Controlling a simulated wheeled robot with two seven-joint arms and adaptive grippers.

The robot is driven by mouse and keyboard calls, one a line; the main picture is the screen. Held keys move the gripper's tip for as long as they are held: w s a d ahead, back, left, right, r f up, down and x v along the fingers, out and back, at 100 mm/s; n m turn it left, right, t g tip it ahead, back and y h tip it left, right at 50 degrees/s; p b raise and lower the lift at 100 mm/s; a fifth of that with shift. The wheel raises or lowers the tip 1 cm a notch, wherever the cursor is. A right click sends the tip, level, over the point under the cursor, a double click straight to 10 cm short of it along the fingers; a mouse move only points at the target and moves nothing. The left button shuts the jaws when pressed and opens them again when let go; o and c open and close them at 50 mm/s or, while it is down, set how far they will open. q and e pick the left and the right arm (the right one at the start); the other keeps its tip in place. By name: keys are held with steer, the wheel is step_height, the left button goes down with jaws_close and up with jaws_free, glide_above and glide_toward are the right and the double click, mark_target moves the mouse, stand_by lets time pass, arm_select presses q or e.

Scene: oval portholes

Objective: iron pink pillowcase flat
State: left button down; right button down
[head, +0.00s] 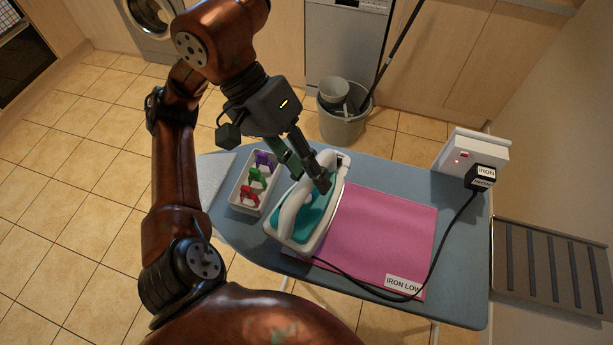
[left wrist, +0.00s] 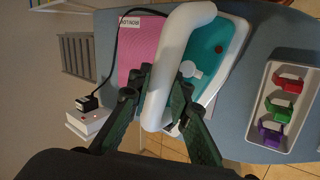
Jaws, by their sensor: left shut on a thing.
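The pink pillowcase (head: 380,235) lies flat on the blue ironing board (head: 462,255), with an "IRON LOW" label (head: 403,284) at its near right corner. It also shows in the left wrist view (left wrist: 140,45). The teal and white iron (head: 319,218) is over the pillowcase's left edge; whether its soleplate touches the cloth is hidden. My left gripper (head: 311,178) is shut on the iron's white handle; the left wrist view shows its fingers (left wrist: 158,92) on either side of the handle. My right gripper is not in view.
A white tray (head: 238,200) of purple, green and red clips stands left of the iron. The iron's black plug (head: 482,177) sits at a socket box (head: 470,150) with a red light. Its cord (head: 447,235) crosses the board's right side. A bucket (head: 341,127) stands behind.

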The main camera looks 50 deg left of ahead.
arm_select(q)
steer(key=shift+r, duration=0.25)
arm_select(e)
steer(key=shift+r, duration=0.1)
